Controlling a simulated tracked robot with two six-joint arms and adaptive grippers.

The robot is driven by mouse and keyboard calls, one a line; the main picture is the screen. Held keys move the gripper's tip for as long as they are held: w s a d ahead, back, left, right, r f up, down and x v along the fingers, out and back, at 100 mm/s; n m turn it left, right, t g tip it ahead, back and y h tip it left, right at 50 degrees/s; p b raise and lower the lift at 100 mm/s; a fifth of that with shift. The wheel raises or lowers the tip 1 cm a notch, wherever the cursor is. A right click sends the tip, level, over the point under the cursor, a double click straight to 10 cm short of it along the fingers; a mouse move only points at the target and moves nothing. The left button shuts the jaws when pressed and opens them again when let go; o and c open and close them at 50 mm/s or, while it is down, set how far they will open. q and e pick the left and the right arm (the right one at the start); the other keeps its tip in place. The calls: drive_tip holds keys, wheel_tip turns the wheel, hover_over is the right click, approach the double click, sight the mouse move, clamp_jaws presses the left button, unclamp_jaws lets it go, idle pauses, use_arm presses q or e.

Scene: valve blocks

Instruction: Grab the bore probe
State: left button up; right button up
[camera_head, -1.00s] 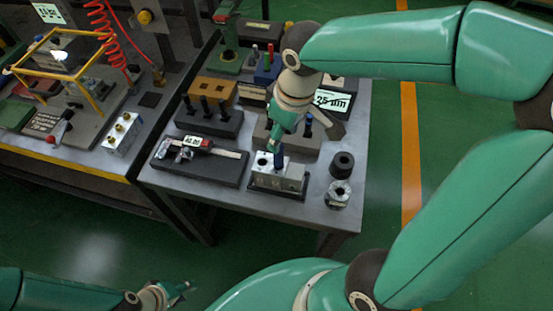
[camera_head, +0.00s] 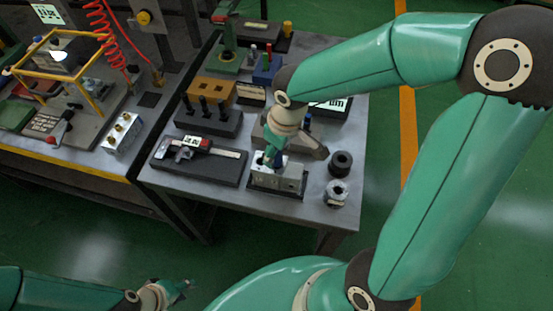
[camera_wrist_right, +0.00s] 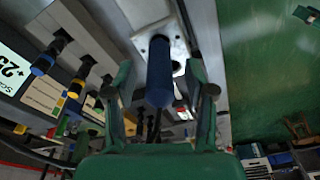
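The bore probe shows as a dark blue cylindrical handle (camera_wrist_right: 160,72) standing in the top of the grey metal valve block (camera_head: 264,180). The block also shows in the right wrist view (camera_wrist_right: 154,32), with a second, open hole beside the probe. My right gripper (camera_head: 273,157) is just above the block. In the right wrist view its two green fingers (camera_wrist_right: 160,88) stand apart on either side of the blue handle, with gaps visible. In the head view the gripper mostly hides the handle. My left gripper (camera_head: 182,288) is far off at the bottom left, small and empty.
A caliper (camera_head: 200,146) lies on a dark tray left of the block. Two ring pieces, one black (camera_head: 340,162) and one metal (camera_head: 336,193), stand to the right. Behind are a probe rack (camera_head: 290,141) and a display (camera_head: 338,104). The table's front edge is close.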

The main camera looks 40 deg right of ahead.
clamp_jaws()
drive_tip(key=shift+r, duration=0.2)
